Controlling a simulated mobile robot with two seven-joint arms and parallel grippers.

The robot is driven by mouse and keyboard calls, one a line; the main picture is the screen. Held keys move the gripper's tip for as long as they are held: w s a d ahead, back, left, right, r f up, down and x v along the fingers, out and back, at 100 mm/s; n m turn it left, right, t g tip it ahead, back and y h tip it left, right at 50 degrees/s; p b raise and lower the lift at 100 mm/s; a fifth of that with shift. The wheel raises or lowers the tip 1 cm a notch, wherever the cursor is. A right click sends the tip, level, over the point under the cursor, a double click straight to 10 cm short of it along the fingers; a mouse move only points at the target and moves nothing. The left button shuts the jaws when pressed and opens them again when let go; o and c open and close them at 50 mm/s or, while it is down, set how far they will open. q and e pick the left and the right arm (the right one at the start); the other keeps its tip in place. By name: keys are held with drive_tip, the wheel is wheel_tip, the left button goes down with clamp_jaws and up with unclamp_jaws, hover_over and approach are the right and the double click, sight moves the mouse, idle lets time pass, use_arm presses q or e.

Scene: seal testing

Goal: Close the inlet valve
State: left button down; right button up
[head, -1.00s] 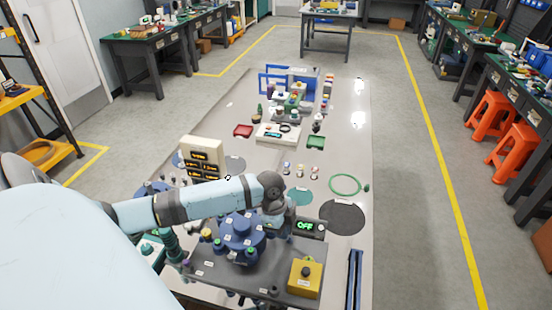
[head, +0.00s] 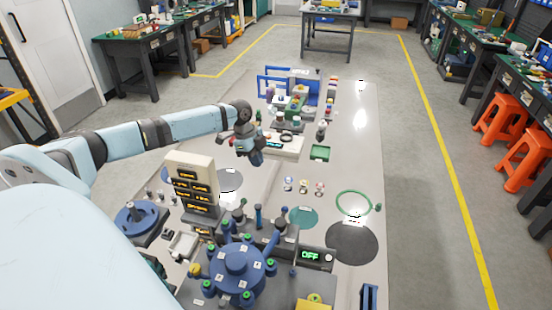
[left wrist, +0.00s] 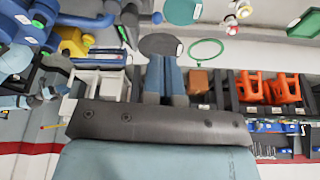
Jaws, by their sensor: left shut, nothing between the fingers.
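A blue round manifold (head: 238,265) with several small valves around it stands at the front of the table. One of its valves has a green cap (head: 271,263). Another has a yellow cap (head: 195,269). The labels are too small to read, so I cannot tell which is the inlet valve. My left gripper (head: 257,159) points down over the table, beyond the manifold and apart from it. In the left wrist view its blue fingers (left wrist: 164,76) are together with nothing between them. My right gripper is in neither view.
A beige panel with lit displays (head: 193,165) stands left of the manifold. A display reading OFF (head: 310,256) is right of it. A dark disc (head: 351,243), a green ring (head: 340,200) and a green tray (head: 320,152) lie farther right and back. The right strip of table is mostly clear.

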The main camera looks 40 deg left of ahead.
sight(283, 219)
use_arm(q)
drive_tip(key=d+b+x, duration=0.1)
drive_tip(key=b+x, duration=0.1)
drive_tip(key=x, duration=1.5)
drive_tip(key=shift+w+d, duration=0.25)
drive_tip(key=shift+d, duration=0.2)
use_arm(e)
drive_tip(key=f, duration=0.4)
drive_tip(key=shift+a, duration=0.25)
